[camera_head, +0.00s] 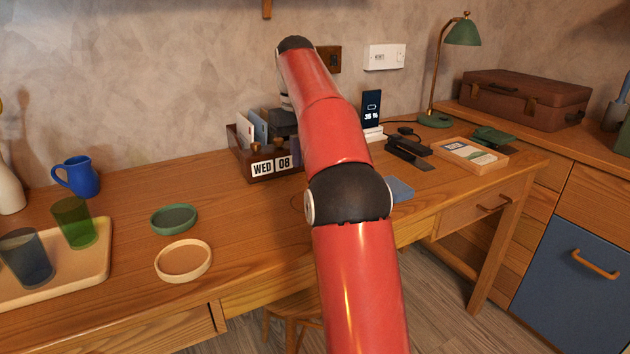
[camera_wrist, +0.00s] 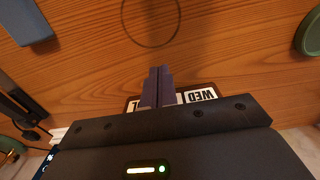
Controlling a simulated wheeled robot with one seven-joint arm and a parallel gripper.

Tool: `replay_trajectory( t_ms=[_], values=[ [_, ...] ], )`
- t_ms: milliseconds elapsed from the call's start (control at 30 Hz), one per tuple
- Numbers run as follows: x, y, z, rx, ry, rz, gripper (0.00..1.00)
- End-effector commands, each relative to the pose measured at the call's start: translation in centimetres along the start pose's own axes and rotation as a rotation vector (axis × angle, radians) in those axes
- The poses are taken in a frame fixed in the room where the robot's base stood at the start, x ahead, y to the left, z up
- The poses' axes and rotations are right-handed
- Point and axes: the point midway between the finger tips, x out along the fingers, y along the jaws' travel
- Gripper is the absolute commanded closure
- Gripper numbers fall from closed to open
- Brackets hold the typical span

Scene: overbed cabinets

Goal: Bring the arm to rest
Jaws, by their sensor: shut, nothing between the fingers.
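My red arm reaches up from the bottom of the head view over the wooden desk (camera_head: 130,205), bent at a black joint. My gripper is mostly hidden behind the arm there. In the wrist view my gripper (camera_wrist: 157,72) has its two dark fingers together, with nothing between them. The fingers are in front of the wooden desk organizer with the WED 08 calendar blocks (camera_head: 262,172), which shows upside down in the wrist view (camera_wrist: 203,95). I cannot tell the gap between them.
A green dish (camera_head: 174,220), a round tan dish (camera_head: 184,262), a blue mug (camera_head: 78,177) and a tray (camera_head: 98,262) with two cups stand left. A phone on a stand (camera_head: 371,108), black stapler-like item (camera_head: 408,152), blue pad (camera_head: 399,190) and green lamp (camera_head: 462,32) are right.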

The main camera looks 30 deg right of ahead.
Motion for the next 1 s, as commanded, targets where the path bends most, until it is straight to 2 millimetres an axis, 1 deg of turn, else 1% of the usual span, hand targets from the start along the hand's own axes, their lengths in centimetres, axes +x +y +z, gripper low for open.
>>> replay_trajectory(
  t_ms=[400,467,567,667,767,800,867,900,967,1000],
  values=[
    [0.0,-0.1,0.1,0.000,0.001,0.001,1.00],
    [-0.3,-0.5,0.3,-0.002,0.007,0.003,1.00],
    [-1.2,-1.8,1.6,-0.004,0.034,0.015,1.00],
    [-2.2,-3.9,4.0,-0.007,0.080,0.031,1.00],
    [-2.5,-6.2,7.3,-0.007,0.135,0.046,1.00],
    [-2.4,-7.0,8.7,-0.005,0.157,0.050,1.00],
    [-2.0,-8.1,10.9,-0.004,0.191,0.054,1.00],
    [-1.7,-8.8,12.4,-0.001,0.215,0.056,1.00],
    [-0.9,-9.9,14.8,0.001,0.250,0.057,1.00],
    [-0.2,-10.5,16.4,0.004,0.272,0.056,1.00]
  ],
)
